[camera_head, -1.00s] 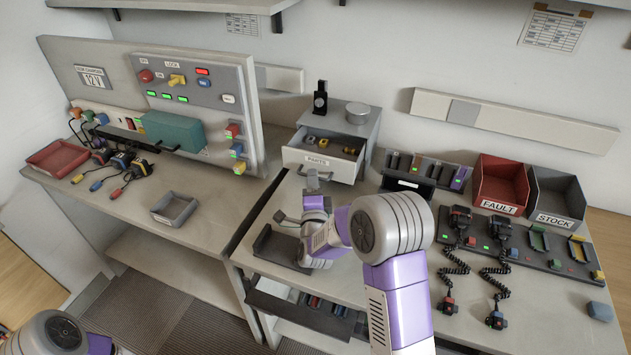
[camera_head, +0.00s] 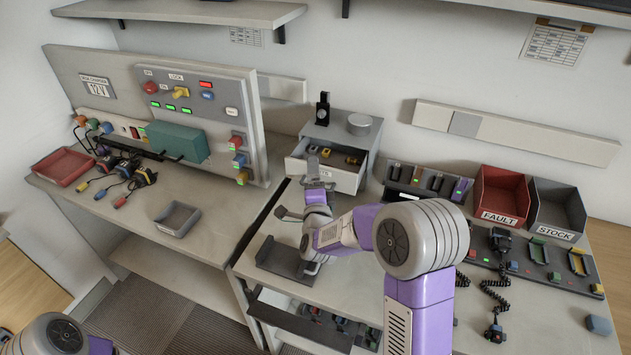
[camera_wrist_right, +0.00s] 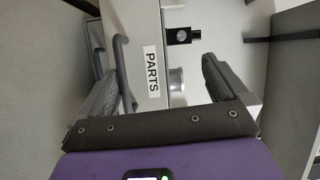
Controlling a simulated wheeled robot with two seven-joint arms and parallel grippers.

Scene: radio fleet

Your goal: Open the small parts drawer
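The small parts drawer (camera_head: 345,182) is pulled out of its grey cabinet (camera_head: 363,139) in the head view, and yellow and dark parts show inside. The wrist view shows its white front with the PARTS label (camera_wrist_right: 152,72) and a grey bar handle (camera_wrist_right: 123,72). My right gripper (camera_head: 312,170) is at the left part of the drawer front. In the wrist view my right gripper (camera_wrist_right: 163,78) is open, its fingers apart; the handle lies between them, close to the left finger. My left gripper is out of view.
A black device (camera_head: 322,108) and a round tin (camera_head: 359,124) stand on the cabinet. A dark tray (camera_head: 284,258) lies left of my right forearm. Red FAULT (camera_head: 501,195) and grey STOCK (camera_head: 556,205) bins stand to the right, with radios in front.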

